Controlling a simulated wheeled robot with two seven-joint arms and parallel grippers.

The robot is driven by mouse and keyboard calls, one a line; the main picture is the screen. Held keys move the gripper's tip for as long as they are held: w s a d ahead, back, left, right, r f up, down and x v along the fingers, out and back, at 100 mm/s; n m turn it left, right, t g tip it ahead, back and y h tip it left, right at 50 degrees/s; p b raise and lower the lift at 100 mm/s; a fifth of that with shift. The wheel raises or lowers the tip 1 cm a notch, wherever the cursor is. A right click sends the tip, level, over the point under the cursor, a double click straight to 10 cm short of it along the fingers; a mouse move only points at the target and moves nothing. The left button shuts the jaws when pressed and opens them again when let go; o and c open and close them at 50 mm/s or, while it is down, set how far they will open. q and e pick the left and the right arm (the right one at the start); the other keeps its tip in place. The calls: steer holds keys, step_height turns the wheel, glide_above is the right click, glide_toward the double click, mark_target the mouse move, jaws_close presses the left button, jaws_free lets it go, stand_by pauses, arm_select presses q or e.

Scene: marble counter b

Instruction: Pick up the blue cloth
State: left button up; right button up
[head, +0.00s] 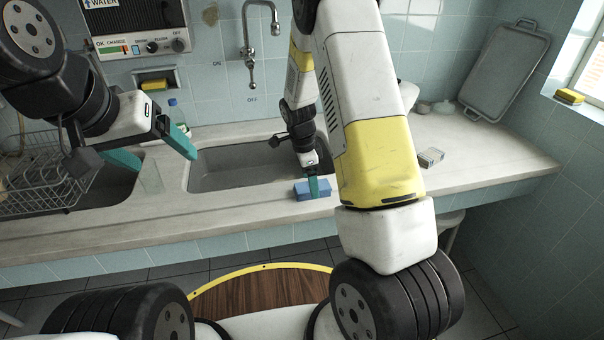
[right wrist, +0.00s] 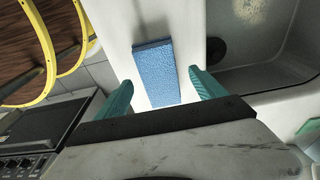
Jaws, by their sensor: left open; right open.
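The blue cloth (head: 304,190) is a flat, thick-looking blue block on the front ledge of the counter, just in front of the sink. In the right wrist view the cloth (right wrist: 156,72) lies between and ahead of the fingertips. My right gripper (head: 313,186) is over the cloth in the head view, pointing down. In the right wrist view its two teal fingers (right wrist: 160,88) are spread, one on each side of the cloth, with gaps visible. My left gripper (head: 160,150) is open and empty, above the counter at the left.
The sink basin (head: 230,168) lies behind the cloth, with a tap (head: 250,50) above. A dish rack (head: 35,170) stands at the left. A tray (head: 507,70) leans in the back right corner.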

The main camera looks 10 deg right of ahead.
steer(key=shift+d+f, duration=0.2)
steer(key=shift+f, duration=0.65)
steer(key=shift+c, duration=0.4)
steer(key=c, duration=1.4)
steer(key=shift+r, duration=0.1)
steer(key=shift+r, duration=0.5)
steer(key=r, duration=0.1)
steer(key=s+r, duration=0.1)
steer(key=shift+a+r, duration=0.2)
steer(key=shift+r, duration=0.1)
steer(key=s+a, duration=0.1)
steer(key=s, duration=0.3)
steer(key=s+a+r, duration=0.1)
steer(key=s+a, duration=0.1)
steer(key=s, duration=0.3)
steer(key=s+a, duration=0.2)
steer(key=s, duration=0.3)
steer(key=shift+s+r, duration=0.1)
steer(key=shift+r, duration=0.05)
